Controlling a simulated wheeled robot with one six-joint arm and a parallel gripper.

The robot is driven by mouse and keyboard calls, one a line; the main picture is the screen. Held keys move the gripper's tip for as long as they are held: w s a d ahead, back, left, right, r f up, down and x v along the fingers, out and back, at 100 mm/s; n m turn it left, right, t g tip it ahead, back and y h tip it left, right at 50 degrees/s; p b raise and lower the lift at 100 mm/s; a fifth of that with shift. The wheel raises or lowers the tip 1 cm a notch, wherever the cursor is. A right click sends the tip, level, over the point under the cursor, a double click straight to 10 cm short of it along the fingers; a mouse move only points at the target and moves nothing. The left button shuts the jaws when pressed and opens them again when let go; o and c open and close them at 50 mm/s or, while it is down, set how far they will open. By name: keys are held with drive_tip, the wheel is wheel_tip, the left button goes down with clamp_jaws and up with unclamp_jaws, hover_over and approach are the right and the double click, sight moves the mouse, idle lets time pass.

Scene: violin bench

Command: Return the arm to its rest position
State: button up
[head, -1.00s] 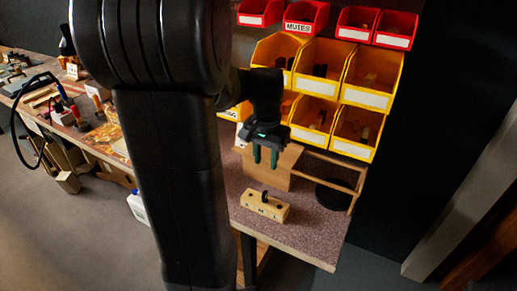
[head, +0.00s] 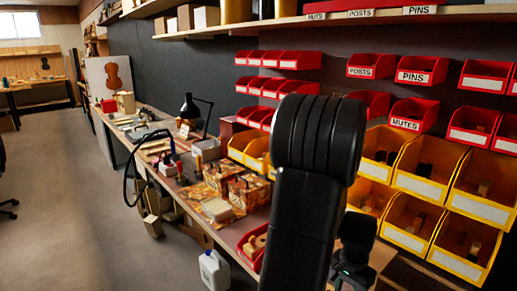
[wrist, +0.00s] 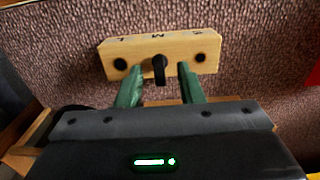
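My gripper (wrist: 159,68) shows in the wrist view with its two green fingers apart and nothing held between them. Beyond the fingertips is a pale wooden block (wrist: 190,46) marked with letters, lying on the speckled bench top (wrist: 245,90). A black peg (wrist: 159,68) stands in its middle hole, seen between the fingers; the outer two holes look dark and empty. The gap from fingers to block is hard to judge. In the head view my arm fills the centre, and the fingers are below the frame edge.
Yellow bins (head: 429,171) and red bins (head: 425,72) line the wall at the right, close to my arm. A shelf (head: 300,24) runs above. A long workbench with a black lamp (head: 190,106) and tools stretches left. Open floor (head: 70,190) lies at the left.

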drive_tip(key=shift+f, duration=0.5)
drive_tip(key=shift+r, duration=0.3)
drive_tip(key=shift+f, duration=0.1)
wheel_tip(320, 180, up, 13)
drive_tip(key=p, duration=0.1)
wheel_tip(320, 180, down, 14)
drive_tip(key=shift+r+b, duration=0.2)
drive_tip(key=shift+b, duration=0.3)
wheel_tip(320, 180, up, 9)
drive_tip(key=p, duration=0.6)
drive_tip(key=shift+r+p, duration=0.1)
drive_tip(key=shift+p, duration=0.3)
drive_tip(key=shift+s, duration=0.1)
